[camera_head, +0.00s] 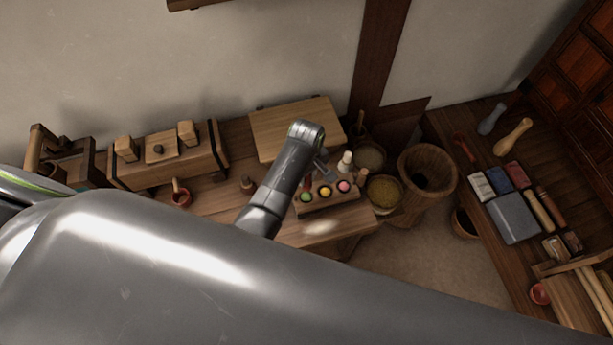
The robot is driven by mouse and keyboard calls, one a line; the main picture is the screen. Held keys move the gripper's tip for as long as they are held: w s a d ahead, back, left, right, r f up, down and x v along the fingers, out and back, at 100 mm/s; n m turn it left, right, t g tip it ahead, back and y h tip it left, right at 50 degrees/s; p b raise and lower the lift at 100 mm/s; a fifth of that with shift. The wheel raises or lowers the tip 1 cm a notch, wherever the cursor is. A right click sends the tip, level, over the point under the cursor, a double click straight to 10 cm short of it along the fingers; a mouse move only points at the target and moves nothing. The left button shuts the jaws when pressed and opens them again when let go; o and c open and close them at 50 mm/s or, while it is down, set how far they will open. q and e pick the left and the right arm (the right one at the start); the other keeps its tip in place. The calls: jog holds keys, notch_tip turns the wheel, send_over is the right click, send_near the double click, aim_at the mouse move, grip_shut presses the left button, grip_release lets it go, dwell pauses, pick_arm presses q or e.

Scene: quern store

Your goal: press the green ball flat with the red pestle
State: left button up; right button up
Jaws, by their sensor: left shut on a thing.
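The green ball (306,197) sits at the left end of a small wooden block (325,205), with a yellow ball (325,191) and a pink ball (343,186) to its right. My left gripper (318,172) is small in view, just behind the balls, below the bend of my arm. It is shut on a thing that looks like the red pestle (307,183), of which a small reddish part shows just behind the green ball. I cannot tell whether they touch. The ball looks round. My right gripper is not in view.
Pale and brown upright pieces (345,161) stand close to the right of the gripper. A wooden board (297,128) lies behind. A large wooden mortar (427,172) stands at right. My arm hides the foreground.

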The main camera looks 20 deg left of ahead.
aim_at(307, 185)
pick_arm(q)
jog(key=shift+f, duration=0.1)
dwell(0.5)
jog(key=shift+f+b, duration=1.8)
jog(key=shift+f, duration=1.05)
jog(key=shift+f+b, duration=0.4)
jog(key=shift+f, duration=0.5)
jog(key=shift+r, duration=0.1)
